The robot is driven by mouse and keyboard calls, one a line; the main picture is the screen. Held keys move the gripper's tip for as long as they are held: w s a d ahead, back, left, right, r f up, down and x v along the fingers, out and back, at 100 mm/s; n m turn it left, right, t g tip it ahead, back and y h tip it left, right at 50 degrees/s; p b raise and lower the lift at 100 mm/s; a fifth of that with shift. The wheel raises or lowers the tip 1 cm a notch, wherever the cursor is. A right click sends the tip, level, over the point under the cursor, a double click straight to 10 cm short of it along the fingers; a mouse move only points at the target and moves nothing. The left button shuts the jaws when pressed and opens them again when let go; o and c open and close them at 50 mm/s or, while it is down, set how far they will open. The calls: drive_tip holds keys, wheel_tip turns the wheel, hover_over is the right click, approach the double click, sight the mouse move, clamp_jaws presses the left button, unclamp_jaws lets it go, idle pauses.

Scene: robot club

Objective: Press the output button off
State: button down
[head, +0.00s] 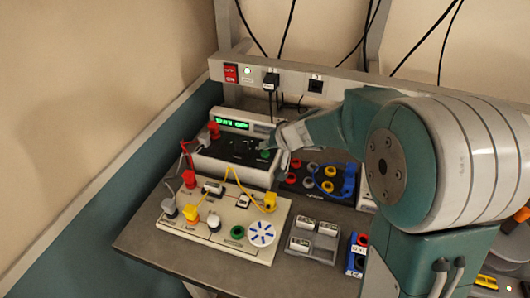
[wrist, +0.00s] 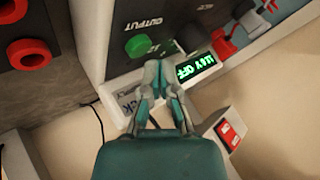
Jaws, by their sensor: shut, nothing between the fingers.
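The power supply (head: 228,162) is a pale box with a dark face at the back of the bench. Its lit green display (head: 232,124) also shows upside down in the wrist view (wrist: 195,70). The green output button (wrist: 138,45) lies beside the upside-down word OUTPUT in the wrist view. In the head view a green round part (head: 265,154) shows by my fingers. My gripper (wrist: 162,66) is shut and empty, its tips over the face between the button and the display. The button looks uncovered; I cannot tell whether the tips touch the face.
A white circuit board (head: 222,222) with wires and plugs stands in front of the supply. A dark socket panel (head: 312,183) with a blue cable is right of it. A grey tray (head: 314,240) stands at the front. A power strip with a red switch (head: 231,73) runs along the back.

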sight(266, 154)
drive_tip(key=shift+r, duration=2.75)
drive_tip(key=shift+s+r, duration=0.15)
drive_tip(key=shift+s, duration=0.1)
drive_tip(key=s+d+r+h, duration=0.1)
drive_tip(key=s+d+h, duration=0.1)
drive_tip(key=s, duration=0.7)
drive_tip(key=s+d+r+h, duration=0.1)
drive_tip(key=s+d, duration=0.4)
drive_tip(key=s, duration=0.5)
drive_tip(key=s+d+r+g+h, duration=0.1)
drive_tip(key=s+d+h, duration=0.2)
drive_tip(key=s, duration=0.7)
drive_tip(key=shift+d+r, duration=0.15)
drive_tip(key=shift+d, duration=0.3)
